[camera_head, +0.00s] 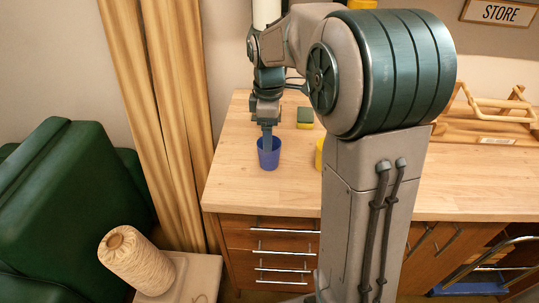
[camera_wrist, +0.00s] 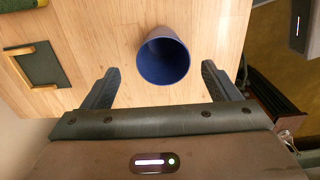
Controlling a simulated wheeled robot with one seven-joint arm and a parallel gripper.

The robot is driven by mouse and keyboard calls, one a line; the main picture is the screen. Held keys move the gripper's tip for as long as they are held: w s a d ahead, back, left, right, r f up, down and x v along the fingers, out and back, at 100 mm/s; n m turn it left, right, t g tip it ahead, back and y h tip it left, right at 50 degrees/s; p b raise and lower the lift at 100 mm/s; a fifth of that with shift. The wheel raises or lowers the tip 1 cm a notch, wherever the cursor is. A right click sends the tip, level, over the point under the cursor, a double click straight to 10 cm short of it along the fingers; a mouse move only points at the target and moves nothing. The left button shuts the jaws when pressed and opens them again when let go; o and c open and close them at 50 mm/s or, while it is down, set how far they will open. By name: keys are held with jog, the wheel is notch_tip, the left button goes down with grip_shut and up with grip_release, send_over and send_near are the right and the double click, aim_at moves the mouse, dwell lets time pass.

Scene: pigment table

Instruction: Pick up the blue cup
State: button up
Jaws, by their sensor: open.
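The blue cup (camera_head: 269,161) stands upright on the wooden table, near its left side in the head view. In the wrist view the cup (camera_wrist: 163,55) shows its open mouth and looks empty. My gripper (camera_head: 267,138) is over the cup in the head view, with a finger overlapping the rim; I cannot tell there how far apart they are. In the wrist view my gripper (camera_wrist: 160,70) is open, with one finger on each side of the cup and a gap to both. Nothing is held.
A wooden rack (camera_head: 490,118) stands at the right. The table's front-left top (camera_head: 240,195) is clear.

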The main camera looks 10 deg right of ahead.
aim_at(269, 162)
jog(key=shift+s+f, duration=0.15)
jog(key=shift+f, duration=1.6)
jog(key=shift+s+f, duration=0.1)
jog(key=shift+f, duration=1.65)
jog(key=c, duration=1)
